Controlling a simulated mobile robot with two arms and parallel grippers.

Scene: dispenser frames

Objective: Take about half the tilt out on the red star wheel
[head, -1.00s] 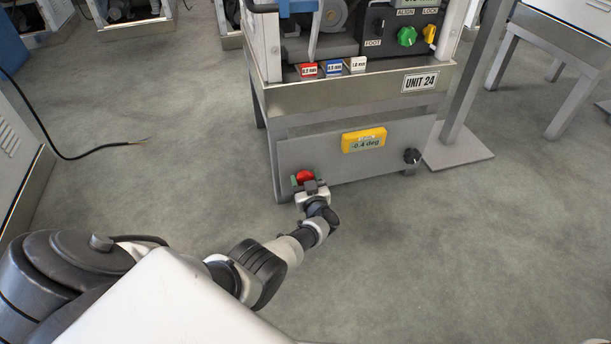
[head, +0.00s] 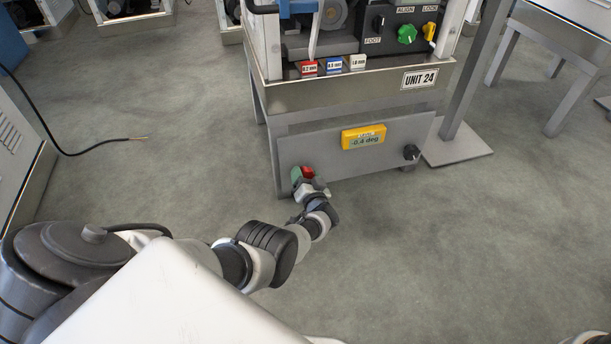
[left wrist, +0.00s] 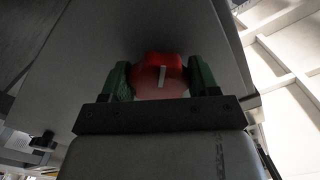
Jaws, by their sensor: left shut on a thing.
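The red star wheel (head: 308,171) is at the lower left of the grey front panel on the UNIT 24 stand. My left gripper (head: 302,174) is shut on it. In the left wrist view the wheel (left wrist: 160,75) sits between the gripper's two green fingers (left wrist: 160,82), and a pale mark on its face points nearly straight up. The yellow level display (head: 363,137) on the same panel reads -0.4 deg. My right gripper is not in view.
A black knob (head: 411,152) is at the panel's right end. Red, blue and white tags (head: 333,65) lie on the ledge above. A green knob (head: 406,34) and a yellow lock lever (head: 430,31) are higher up. A black cable (head: 100,151) lies on the floor at left.

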